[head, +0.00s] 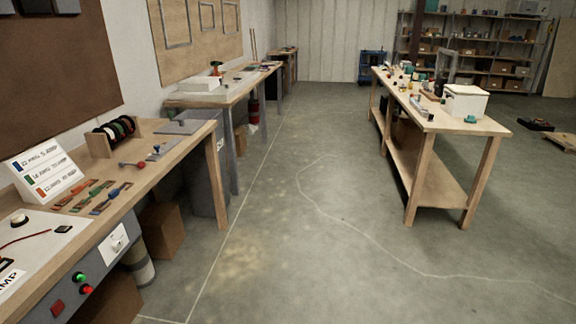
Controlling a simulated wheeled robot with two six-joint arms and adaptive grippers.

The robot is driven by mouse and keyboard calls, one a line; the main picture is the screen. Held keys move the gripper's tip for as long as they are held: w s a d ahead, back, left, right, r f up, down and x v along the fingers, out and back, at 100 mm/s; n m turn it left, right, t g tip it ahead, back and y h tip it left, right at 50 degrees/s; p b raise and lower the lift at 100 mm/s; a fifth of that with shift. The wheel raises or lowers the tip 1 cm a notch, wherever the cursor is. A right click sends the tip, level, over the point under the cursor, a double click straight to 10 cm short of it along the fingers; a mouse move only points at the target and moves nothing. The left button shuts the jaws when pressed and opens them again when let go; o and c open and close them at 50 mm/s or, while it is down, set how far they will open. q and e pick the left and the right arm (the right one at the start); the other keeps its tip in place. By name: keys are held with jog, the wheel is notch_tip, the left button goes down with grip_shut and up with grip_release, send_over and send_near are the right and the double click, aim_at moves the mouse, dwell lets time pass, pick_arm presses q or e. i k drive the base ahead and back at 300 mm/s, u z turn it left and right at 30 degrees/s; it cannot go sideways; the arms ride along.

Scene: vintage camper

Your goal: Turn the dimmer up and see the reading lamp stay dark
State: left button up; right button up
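A white plate with a small grey control (117,243) is on the grey front panel of the left bench; I cannot tell for sure that it is the dimmer. A green round light or button (80,278) and a red one (87,289) sit lower on that panel. A white label ending in "MP" (9,281) lies at the left edge, cut off. A small round white-and-dark part (19,220) is on the bench's pale board; I cannot tell whether it is the reading lamp. Neither of my grippers is in view.
The left bench (172,168) holds a sign with coloured bars (45,172), coloured tools (97,193) and a spool rack (113,137). A bin and boxes stand below. A long workbench (437,121) stands at right. The concrete floor (300,250) between is clear.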

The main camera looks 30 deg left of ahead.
aim_at(117, 244)
jog(key=u, duration=0.05)
jog(key=i, duration=1.55)
jog(key=u, duration=0.55)
jog(key=i, duration=0.95)
jog(key=u, duration=1.8)
jog(key=i, duration=1.05)
jog(key=u, duration=0.8)
